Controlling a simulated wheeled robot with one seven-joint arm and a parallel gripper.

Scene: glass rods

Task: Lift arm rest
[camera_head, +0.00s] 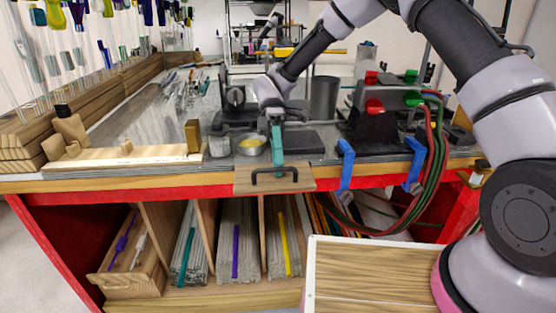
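The arm rest appears to be the small wooden board (240,181) with a black bar handle (275,171), at the front edge of the workbench in the middle of the camera_head view. My arm reaches in from the upper right. My gripper (277,158), with teal fingers, points down just above and behind the handle. The fingers overlap in this view, so their gap is hidden. I cannot tell whether the fingertips touch the handle or the board.
A torch with red and green knobs (374,105) and hoses stands to the right, near blue clamps (346,165). Shelves below hold glass rods (238,235). A wooden-topped surface (365,280) with a white edge is in front.

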